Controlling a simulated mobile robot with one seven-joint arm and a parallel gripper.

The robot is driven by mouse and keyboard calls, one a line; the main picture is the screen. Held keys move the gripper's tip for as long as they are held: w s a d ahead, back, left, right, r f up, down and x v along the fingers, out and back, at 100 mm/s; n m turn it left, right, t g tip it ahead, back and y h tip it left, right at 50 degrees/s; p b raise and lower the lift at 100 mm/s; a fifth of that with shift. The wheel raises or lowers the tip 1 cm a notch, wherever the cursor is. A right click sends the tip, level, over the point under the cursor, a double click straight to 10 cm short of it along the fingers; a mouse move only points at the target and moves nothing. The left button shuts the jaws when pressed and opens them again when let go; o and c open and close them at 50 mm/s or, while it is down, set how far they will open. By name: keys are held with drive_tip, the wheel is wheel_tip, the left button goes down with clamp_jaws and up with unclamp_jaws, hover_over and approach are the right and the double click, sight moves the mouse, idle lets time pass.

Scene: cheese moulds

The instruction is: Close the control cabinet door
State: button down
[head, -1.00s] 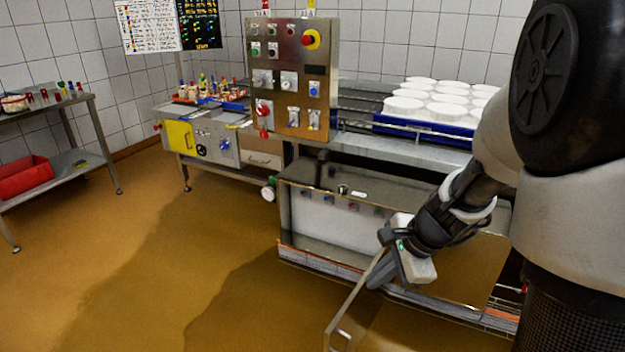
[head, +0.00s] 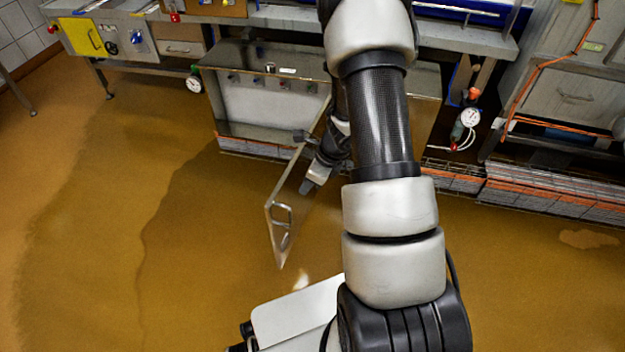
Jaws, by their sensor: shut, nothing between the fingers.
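The control cabinet (head: 247,131) is a low metal box under the worktable, with a pale inner panel showing through its open left part. Its door (head: 292,193) stands open, swung well out over the floor towards me. The door's handle (head: 282,216) is near its free end. My gripper (head: 308,186) is low on the right side of the door, close to the panel. It is shut with nothing in it. I cannot tell whether it touches the door. My arm hides the right part of the cabinet front and part of the door's hinge side.
A pressure gauge with hoses (head: 467,118) hangs right of the cabinet. A grey unit with orange cable (head: 575,95) stands further right. The brown floor (head: 200,240) in front and left is clear.

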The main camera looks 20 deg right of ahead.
drive_tip(key=shift+w+a+f, duration=0.25)
drive_tip(key=shift+w+a, duration=0.5)
drive_tip(key=shift+a, duration=0.1)
drive_tip(key=shift+w+a+f, duration=0.25)
drive_tip(key=shift+w+a, duration=0.5)
drive_tip(key=shift+a, duration=0.05)
